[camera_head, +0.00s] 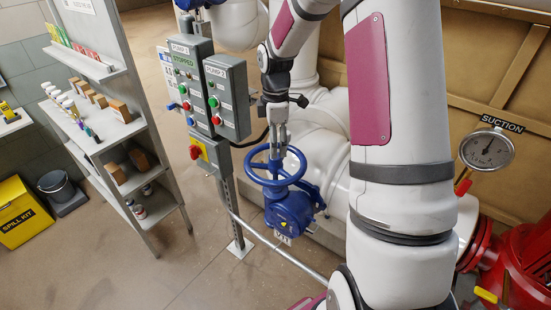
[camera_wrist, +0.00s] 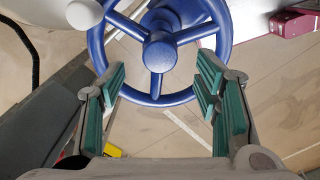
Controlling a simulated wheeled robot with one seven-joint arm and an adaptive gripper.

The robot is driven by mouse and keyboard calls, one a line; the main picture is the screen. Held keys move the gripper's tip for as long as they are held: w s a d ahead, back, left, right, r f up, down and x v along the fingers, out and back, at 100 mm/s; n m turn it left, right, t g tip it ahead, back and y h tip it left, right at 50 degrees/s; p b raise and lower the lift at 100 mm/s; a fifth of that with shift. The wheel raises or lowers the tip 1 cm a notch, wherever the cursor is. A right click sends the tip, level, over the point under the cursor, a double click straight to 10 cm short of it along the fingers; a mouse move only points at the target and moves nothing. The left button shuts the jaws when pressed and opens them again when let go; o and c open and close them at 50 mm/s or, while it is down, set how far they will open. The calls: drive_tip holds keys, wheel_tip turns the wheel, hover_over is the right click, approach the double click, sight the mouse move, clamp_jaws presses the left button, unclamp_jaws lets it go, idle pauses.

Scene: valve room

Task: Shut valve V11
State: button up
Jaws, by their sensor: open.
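The valve is a blue handwheel (camera_head: 275,165) on a blue gearbox body (camera_head: 290,212), with a small white tag (camera_head: 283,238) that appears to read V11. The handwheel lies roughly level in the head view. My gripper (camera_head: 277,140) points down at the wheel from above. In the wrist view the wheel (camera_wrist: 158,55) with its hub and spokes fills the upper middle. My gripper (camera_wrist: 160,85) is open there, its green-padded fingers apart on either side of the wheel's near rim. I cannot tell whether the fingers touch the rim. Nothing is held.
Pump control boxes (camera_head: 190,85) on a post stand just left of the wheel, with a red-and-yellow switch (camera_head: 195,152) below. A shelf rack (camera_head: 125,125) is farther left. A pressure gauge (camera_head: 487,150) and red pump (camera_head: 515,265) are at right. A pipe rail (camera_head: 275,247) runs below.

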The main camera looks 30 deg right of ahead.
drive_tip(key=shift+f, duration=0.1)
drive_tip(key=shift+f, duration=3.25)
drive_tip(key=shift+r, duration=0.1)
drive_tip(key=c, duration=1.1)
drive_tip(key=shift+c, duration=0.2)
